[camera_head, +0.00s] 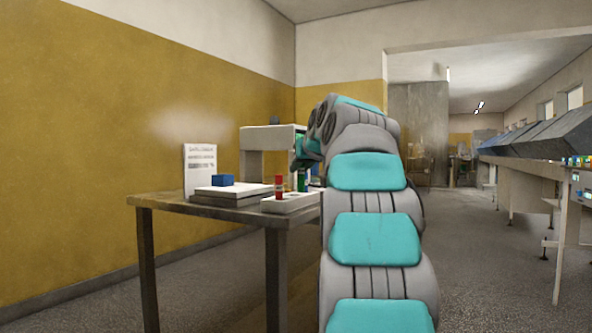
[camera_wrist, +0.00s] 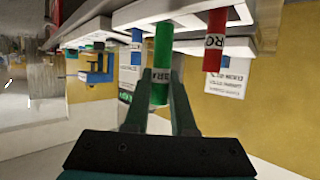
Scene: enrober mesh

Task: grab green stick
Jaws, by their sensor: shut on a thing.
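The green stick (camera_head: 302,182) stands upright at the white holder (camera_head: 290,204) on the table. In the wrist view, which looks upside down, the green stick (camera_wrist: 162,55) is between the two fingers of my gripper (camera_wrist: 161,82), which is shut on it. Its far end meets the white holder (camera_wrist: 195,10); I cannot tell whether it is still seated. In the head view my gripper (camera_head: 304,162) is partly hidden by my arm. A red stick (camera_head: 279,187) stands in the holder beside it and also shows in the wrist view (camera_wrist: 215,40).
The dark table (camera_head: 205,207) bears a blue block (camera_head: 222,180) on a flat white box, a white sign (camera_head: 201,170) and a white raised stand (camera_head: 255,140). A blue stick (camera_wrist: 136,48) is close by the green one. A long conveyor line (camera_head: 545,150) runs along the right.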

